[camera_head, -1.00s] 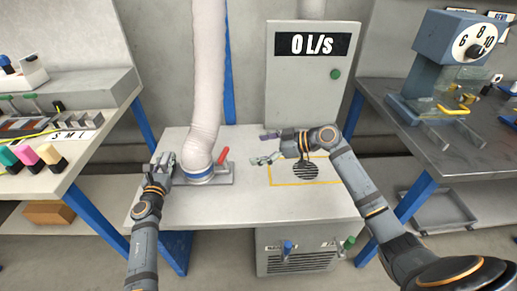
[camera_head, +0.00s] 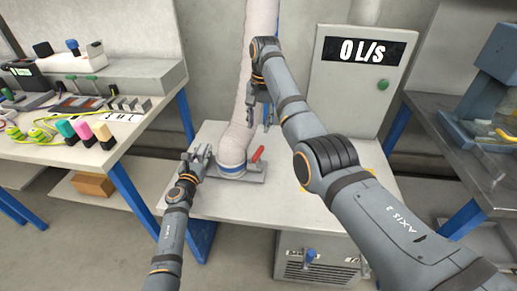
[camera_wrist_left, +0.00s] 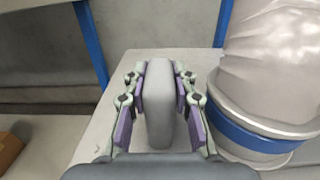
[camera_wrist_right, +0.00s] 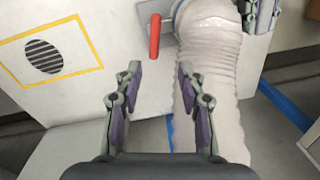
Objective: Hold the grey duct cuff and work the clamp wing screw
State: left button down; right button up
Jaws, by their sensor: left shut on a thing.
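The grey duct cuff (camera_head: 231,158) ends the pale duct (camera_head: 240,140), with a blue band (camera_wrist_left: 245,137) around it. My left gripper (camera_head: 200,156) is beside the cuff's left side. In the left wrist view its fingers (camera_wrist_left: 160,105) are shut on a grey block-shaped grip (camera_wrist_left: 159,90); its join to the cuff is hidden. My right gripper (camera_head: 261,112) is raised beside the duct, above the cuff. In the right wrist view its fingers (camera_wrist_right: 157,100) are open and empty, with the duct just right of them. I cannot make out the wing screw.
A red handle (camera_head: 257,154) stands on the base plate right of the cuff. The cabinet (camera_head: 345,95) reads 0 L/s. The right wrist view shows a vent (camera_wrist_right: 44,56) inside a yellow outline. Side benches stand left (camera_head: 140,115) and right (camera_head: 440,130).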

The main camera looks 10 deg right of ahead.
aim_at(258, 151)
jog(key=shift+m+h, duration=0.4)
jog(key=f, duration=1)
jog(key=shift+s+a+f, duration=0.1)
jog(key=shift+s+f, duration=0.2)
jog(key=shift+f, duration=0.05)
grip_shut()
